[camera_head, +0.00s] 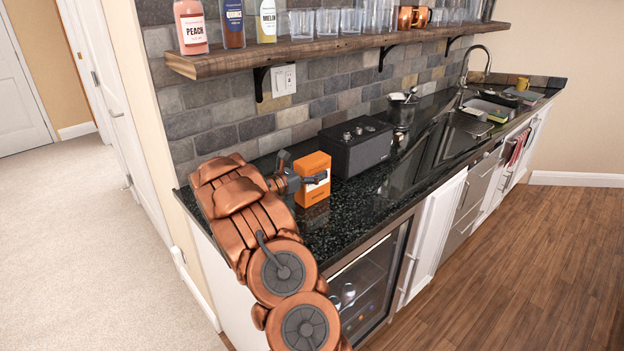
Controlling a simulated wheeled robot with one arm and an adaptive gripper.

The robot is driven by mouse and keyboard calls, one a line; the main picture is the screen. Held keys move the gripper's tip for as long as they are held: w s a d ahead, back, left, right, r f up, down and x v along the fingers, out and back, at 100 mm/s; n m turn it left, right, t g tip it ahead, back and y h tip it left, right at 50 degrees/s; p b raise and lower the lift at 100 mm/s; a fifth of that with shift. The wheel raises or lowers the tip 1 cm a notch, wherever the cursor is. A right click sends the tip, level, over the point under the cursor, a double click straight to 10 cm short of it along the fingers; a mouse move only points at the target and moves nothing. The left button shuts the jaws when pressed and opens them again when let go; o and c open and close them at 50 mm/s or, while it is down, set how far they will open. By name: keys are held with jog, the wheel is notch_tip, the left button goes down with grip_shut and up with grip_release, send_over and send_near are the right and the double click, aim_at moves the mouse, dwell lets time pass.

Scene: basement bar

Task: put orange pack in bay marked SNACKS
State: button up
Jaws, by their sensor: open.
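The orange pack (314,165) stands upright on the dark granite counter, left of the black box. My gripper (306,171) is open at the pack's left side. One dark finger reaches across the front of the pack and the other shows at its back left. I cannot tell whether either finger touches the pack. No bay marked SNACKS can be made out in this view.
A black box with knobs (357,146) stands close to the right of the pack. A wooden shelf (335,48) with bottles and glasses overhangs the counter. A dark container (403,112) and a sink (489,108) lie farther right. The counter's front edge is clear.

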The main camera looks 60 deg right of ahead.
jog(key=c, duration=1.4)
jog(key=shift+r, duration=0.1)
